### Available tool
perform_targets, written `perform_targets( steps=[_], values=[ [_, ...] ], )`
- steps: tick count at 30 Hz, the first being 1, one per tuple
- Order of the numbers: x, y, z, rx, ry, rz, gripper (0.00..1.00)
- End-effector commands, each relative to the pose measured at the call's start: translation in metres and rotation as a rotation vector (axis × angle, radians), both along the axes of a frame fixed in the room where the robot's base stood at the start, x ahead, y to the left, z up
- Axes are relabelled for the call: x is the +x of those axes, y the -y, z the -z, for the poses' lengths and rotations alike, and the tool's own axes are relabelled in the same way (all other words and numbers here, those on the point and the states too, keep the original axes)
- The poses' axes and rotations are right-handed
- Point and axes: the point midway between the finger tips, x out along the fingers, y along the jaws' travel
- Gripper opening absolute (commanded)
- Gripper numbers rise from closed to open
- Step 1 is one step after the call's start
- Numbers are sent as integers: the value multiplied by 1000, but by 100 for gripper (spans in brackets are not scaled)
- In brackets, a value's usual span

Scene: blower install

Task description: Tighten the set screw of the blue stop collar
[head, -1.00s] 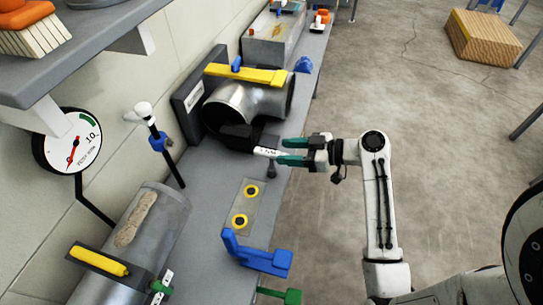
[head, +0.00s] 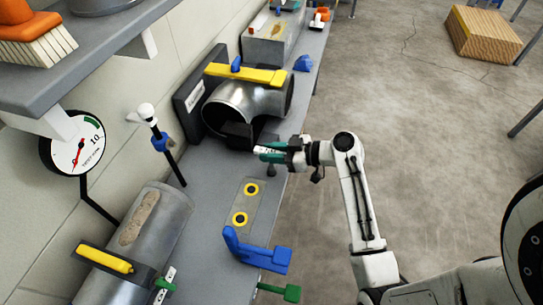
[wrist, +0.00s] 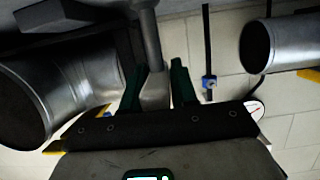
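The blue stop collar (head: 160,142) sits around a slanted black rod by the wall, left of my gripper and well apart from it. It also shows in the wrist view (wrist: 208,82), to the right of the fingers. My gripper (head: 270,152) is at the bench's right edge, in front of the metal blower duct, its green fingertips pointing left. The fingers (wrist: 160,85) stand either side of a grey, tapered handle (wrist: 153,92); they look open around it. A pale labelled part of it shows between the fingers in the head view. The set screw is too small to make out.
The blower duct (head: 225,108) with a yellow bar stands behind the gripper. A dial gauge (head: 76,153) hangs on the wall. A clear plate with two yellow rings (head: 247,205), a blue bracket (head: 255,254) and a metal cylinder (head: 165,215) occupy the near bench.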

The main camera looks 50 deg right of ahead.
Motion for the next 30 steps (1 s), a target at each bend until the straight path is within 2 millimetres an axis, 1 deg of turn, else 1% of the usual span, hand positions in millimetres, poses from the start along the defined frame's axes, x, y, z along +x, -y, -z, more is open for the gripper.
perform_targets(
  steps=[1, 8, 17, 22, 26, 28, 30],
  values=[
    [0, 0, 0, 0, 0, 0, 22],
    [0, 0, 0, 0, 0, 0, 0],
    [0, 0, -1, -1, 1, 0, 0],
    [0, 0, -6, -2, 3, -1, 0],
    [1, 0, -19, -4, 3, -2, 0],
    [0, 0, -31, -6, 4, -1, 0],
    [-10, -1, -42, -4, 2, 1, 0]
  ],
)
